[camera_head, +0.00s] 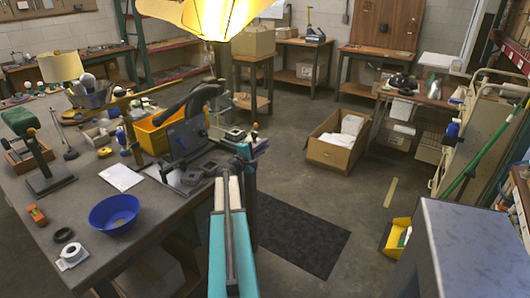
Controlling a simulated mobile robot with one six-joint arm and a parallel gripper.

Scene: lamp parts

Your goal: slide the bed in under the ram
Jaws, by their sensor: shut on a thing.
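A press (186,136) with a dark blue-grey body and a black lever arm stands near the right edge of the grey workbench. Its ram is too small to make out clearly. A flat grey plate, which looks like the bed (168,178), lies low in front of the press. My gripper (193,177) reaches in from the right at the plate's near right side. It is shut on what appears to be the bed's edge; the arm hides the exact contact.
A yellow lampshade (215,15) hangs at the top.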

